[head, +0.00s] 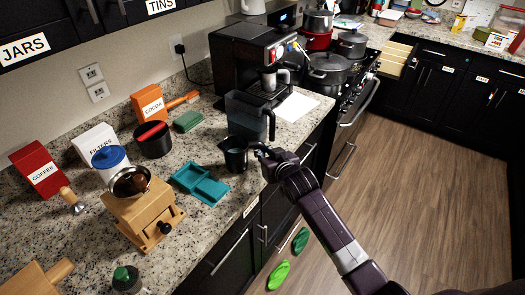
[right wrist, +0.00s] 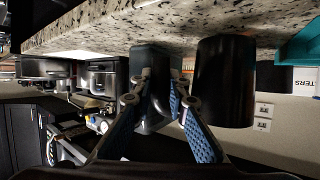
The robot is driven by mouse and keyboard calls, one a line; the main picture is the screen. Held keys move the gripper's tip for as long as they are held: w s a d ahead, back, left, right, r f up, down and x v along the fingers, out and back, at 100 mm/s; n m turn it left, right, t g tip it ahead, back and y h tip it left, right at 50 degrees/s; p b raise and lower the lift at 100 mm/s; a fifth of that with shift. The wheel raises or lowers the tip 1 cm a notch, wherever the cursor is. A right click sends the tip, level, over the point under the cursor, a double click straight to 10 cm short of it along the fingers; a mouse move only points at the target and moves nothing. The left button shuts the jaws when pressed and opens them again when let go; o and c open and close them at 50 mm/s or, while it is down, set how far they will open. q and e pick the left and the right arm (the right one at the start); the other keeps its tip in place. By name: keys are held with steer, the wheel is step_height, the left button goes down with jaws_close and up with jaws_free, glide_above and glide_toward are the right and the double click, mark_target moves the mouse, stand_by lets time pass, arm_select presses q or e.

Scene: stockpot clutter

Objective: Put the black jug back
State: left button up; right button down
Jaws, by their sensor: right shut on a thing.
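The black jug (head: 246,118), a tall dark smoky vessel with a handle on its right side, is upright at the counter's front, before the coffee machine. My right gripper (head: 262,150) is shut on the lower part of its handle. In the right wrist view, which is upside down, the jug (right wrist: 150,60) shows between the two blue-padded fingers (right wrist: 161,80). I cannot tell whether its base touches the counter. A smaller dark cup (head: 235,155) stands just in front of it; a black cylinder beside the fingers (right wrist: 225,85) appears to be that cup. My left gripper is out of view.
A black coffee machine (head: 240,62) stands behind, with white paper (head: 297,106) to the right. A teal tray (head: 200,187), black knock box (head: 154,143), green sponge (head: 188,121) and wooden grinder (head: 145,215) stand left. Pots (head: 328,69) are on the stove.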

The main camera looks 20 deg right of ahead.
steer(key=shift+f, duration=0.2)
steer(key=shift+f, duration=0.15)
steer(key=c, duration=1.9)
jaws_free()
steer(key=shift+f, duration=0.1)
steer(key=shift+s, duration=0.1)
steer(key=b+v, duration=0.1)
steer(key=v, duration=1.1)
steer(key=shift+b, duration=0.3)
